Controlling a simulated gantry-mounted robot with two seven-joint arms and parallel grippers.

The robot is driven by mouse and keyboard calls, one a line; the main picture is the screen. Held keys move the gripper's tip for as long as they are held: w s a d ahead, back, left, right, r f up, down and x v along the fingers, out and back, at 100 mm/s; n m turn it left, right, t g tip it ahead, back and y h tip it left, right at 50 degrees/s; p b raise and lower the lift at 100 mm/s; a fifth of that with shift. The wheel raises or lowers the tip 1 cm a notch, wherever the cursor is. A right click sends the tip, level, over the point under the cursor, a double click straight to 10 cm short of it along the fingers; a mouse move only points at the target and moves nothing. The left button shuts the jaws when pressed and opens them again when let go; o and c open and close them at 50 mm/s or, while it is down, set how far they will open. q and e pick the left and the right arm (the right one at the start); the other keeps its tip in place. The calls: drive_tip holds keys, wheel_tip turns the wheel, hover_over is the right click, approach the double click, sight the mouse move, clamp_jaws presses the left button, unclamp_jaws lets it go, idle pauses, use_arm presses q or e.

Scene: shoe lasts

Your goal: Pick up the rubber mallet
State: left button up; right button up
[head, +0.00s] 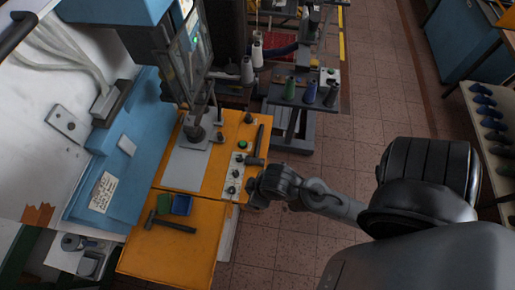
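Two dark hammer-shaped tools lie on the orange workbench (205,250). One tool (260,140) is near the bench's right edge, with its handle pointing away and its head at the near end. I cannot tell which is the rubber mallet. My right gripper (257,190) is at the bench's right edge, just nearer than the first tool's head. It looks apart from that tool, but its fingers are too small and dark to read. My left gripper is out of view.
A blue machine (140,115) stands behind. A rack with thread spools (309,92) is farther back. Tiled floor at right is clear.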

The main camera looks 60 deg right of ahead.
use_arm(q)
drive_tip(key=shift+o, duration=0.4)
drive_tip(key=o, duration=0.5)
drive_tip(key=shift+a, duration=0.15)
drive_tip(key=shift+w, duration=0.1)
